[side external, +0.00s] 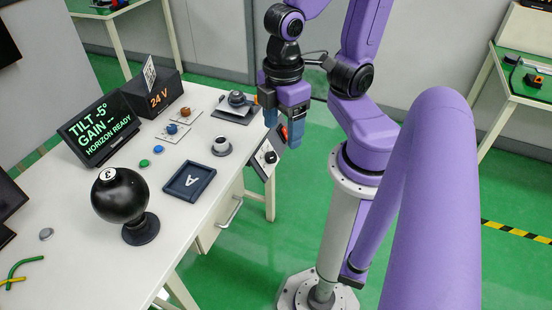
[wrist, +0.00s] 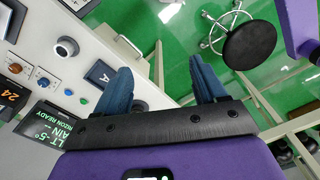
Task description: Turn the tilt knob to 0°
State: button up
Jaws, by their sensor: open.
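The display (side external: 98,128) reads "TILT -5°", "GAIN --" and "HORIZON READY". No readable label shows which knob sets tilt. A round grey knob with a dark ring (side external: 222,146) stands on the table; what looks like the same knob is at the upper left in the wrist view (wrist: 66,47). A dark knob (side external: 270,157) sits on a small tilted panel at the table's edge. My gripper (side external: 284,124) is open above and beside that panel, pointing down. In the wrist view its blue fingers (wrist: 160,70) are wide apart with nothing between them.
A black ball (side external: 119,194) on a stand, a dark pad marked A (side external: 188,181), a "24 V" box (side external: 155,95), small coloured buttons and a dark-topped device (side external: 236,104) occupy the white table (side external: 180,228). A black stool (wrist: 249,44) stands on the green floor, where there is open space.

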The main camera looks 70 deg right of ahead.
jog(key=w+d+f+m+g, duration=0.4)
jog(key=w+d+f+m, duration=0.2)
jog(key=w+d+m, duration=0.45)
jog(key=s+d+f+m+g+y, duration=0.1)
jog(key=d+f+m+y, duration=0.3)
jog(key=d, duration=0.4)
jog(key=d+f+m+y, duration=0.35)
jog(key=d+m, duration=0.25)
jog(key=d, duration=0.2)
jog(key=s+d+f+m+t+y, duration=0.2)
jog(key=s+f+m+t, duration=0.3)
jog(key=s+f+m, duration=0.15)
jog(key=s+d+f+m+t+y, duration=0.3)
jog(key=s+f+m+t, duration=0.25)
jog(key=s, duration=0.25)
jog(key=s+a+f+m+t+h, duration=0.4)
jog(key=s+a+f+m+t, duration=0.1)
jog(key=m+t, duration=0.25)
jog(key=m+t+h, duration=0.5)
jog(key=m+h, duration=0.4)
jog(key=h, duration=0.1)
send_near(274, 158)
jog(key=shift+n+y, duration=0.25)
jog(key=shift+n, duration=0.05)
jog(key=w, duration=0.8)
jog(key=shift+w+d+r, duration=0.15)
jog(key=shift+w+d, duration=0.05)
jog(key=shift+d, duration=0.1)
